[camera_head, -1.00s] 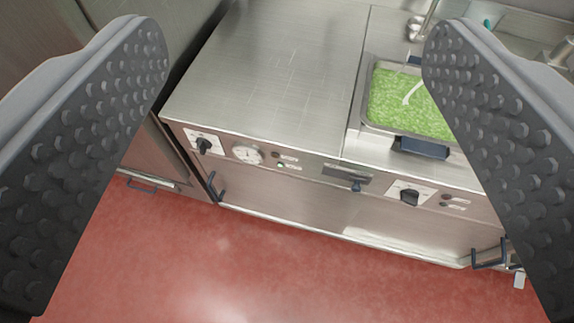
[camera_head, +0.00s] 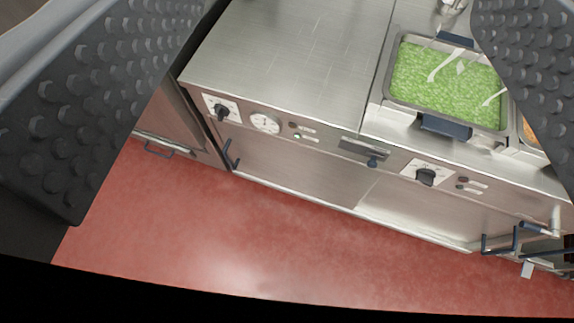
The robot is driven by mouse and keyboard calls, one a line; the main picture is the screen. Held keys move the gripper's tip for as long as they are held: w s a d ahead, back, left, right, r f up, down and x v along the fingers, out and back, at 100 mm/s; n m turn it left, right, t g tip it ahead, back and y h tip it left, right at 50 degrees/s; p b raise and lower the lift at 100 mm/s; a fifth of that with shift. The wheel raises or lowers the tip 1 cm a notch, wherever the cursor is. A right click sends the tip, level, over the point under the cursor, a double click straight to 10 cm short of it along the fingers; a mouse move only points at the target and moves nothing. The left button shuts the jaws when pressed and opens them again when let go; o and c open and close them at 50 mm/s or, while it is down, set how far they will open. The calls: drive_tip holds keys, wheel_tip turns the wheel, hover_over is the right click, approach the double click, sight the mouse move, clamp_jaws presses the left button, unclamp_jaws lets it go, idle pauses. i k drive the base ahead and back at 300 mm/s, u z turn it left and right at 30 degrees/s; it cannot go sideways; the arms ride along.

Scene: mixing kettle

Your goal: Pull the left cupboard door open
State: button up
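The left cupboard door (camera_head: 295,168) is the plain steel front panel below the control strip. It looks flush with the cabinet. A dark bar handle (camera_head: 231,155) stands upright near its left edge. My gripper (camera_head: 335,20) is open, with one dark studded finger at the left of the picture and one at the upper right. Both fingers are cut off by the picture edges. The gripper is clear of the handle.
A steel counter (camera_head: 290,60) lies above the door, with knobs and a gauge (camera_head: 265,123) on its front. A pan of green food (camera_head: 445,82) sits at right. Dark handles (camera_head: 515,240) show at lower right. Another steel unit stands left. The red floor (camera_head: 270,240) is clear.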

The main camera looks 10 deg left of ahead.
sight(335, 181)
drive_tip(key=z, duration=1.15)
drive_tip(key=k, duration=1.35)
drive_tip(key=u, duration=1.3)
drive_tip(key=i, duration=1)
drive_tip(key=z, duration=0.05)
